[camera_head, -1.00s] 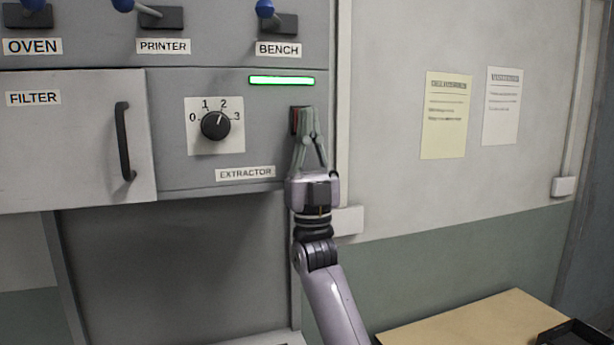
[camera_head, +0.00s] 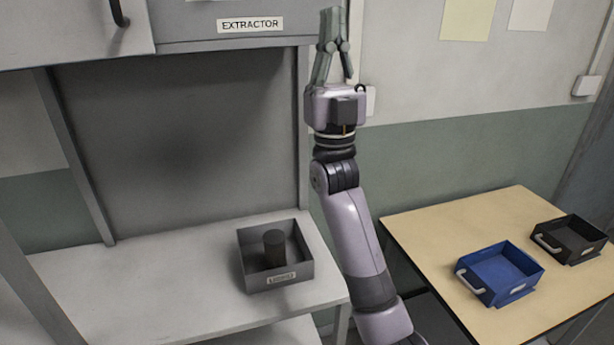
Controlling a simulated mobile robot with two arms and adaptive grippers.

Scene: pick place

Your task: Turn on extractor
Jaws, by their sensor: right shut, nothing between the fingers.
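The extractor panel (camera_head: 175,22) is at the top of the head view, with its white EXTRACTOR label (camera_head: 250,25) in sight. The panel's switch, dial and green light are above the picture's edge and cannot be seen now. My right gripper (camera_head: 333,14) points up at the panel's right end, its fingers shut with nothing between them. Whether it touches anything there cannot be told. My left gripper is not in view.
Below the panel, a grey shelf (camera_head: 150,300) bears a grey tray (camera_head: 298,268) with a dark cylinder (camera_head: 274,248) in it. At right, a wooden table (camera_head: 430,222) bears a blue tray (camera_head: 513,292) and a black tray (camera_head: 545,236). A cabinet handle (camera_head: 118,12) juts out at top left.

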